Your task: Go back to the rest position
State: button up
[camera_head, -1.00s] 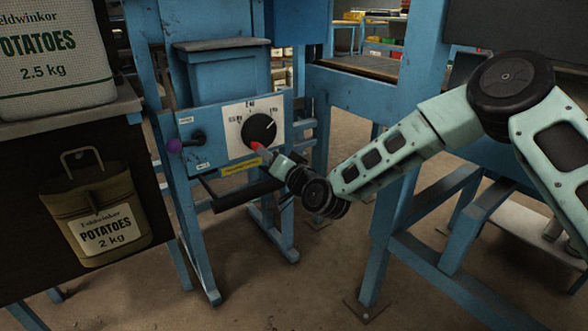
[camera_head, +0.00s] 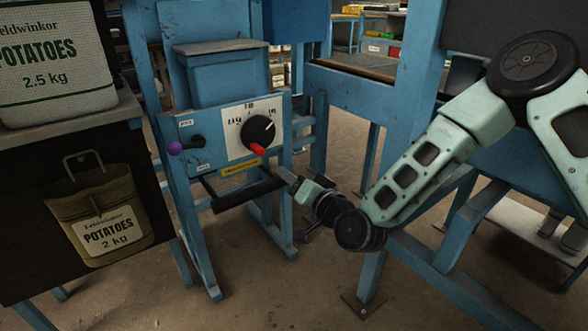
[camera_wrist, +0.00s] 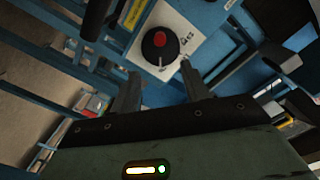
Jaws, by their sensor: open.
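My gripper (camera_head: 287,176) is at the end of my arm, just right of and below the blue machine's control panel in the head view. In the wrist view my gripper (camera_wrist: 158,84) has its two fingers apart with nothing between them. Beyond them is the black dial (camera_wrist: 159,46) with a red knob, on a white scale plate; the fingers are clear of it. In the head view the dial (camera_head: 257,130) has its red knob pointing down and its white line pointing up and right.
A purple-knobbed lever (camera_head: 175,147) and a black bar (camera_head: 245,194) are on the blue machine (camera_head: 222,80). A potato sack (camera_head: 60,90) stands on the left counter, and a smaller sack (camera_head: 97,225) hangs on its side. Blue frames (camera_head: 400,150) stand close to my arm.

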jog(key=s+a+n+g+h, duration=0.2)
jog(key=s+n+g, duration=0.6)
jog(key=s, duration=0.5)
jog(key=s+d+r+n+g+h, duration=0.1)
jog(key=s+d+r+g+h, duration=0.2)
jog(key=s+d, duration=0.55)
jog(key=s+d+r+g+h, duration=0.2)
jog(key=s+d+g+h, duration=0.3)
jog(key=s, duration=0.7)
notch_tip(320, 180, up, 35)
jog(key=d+t+y+p, duration=0.1)
jog(key=p, duration=3.4)
jog(key=shift+s, duration=0.45)
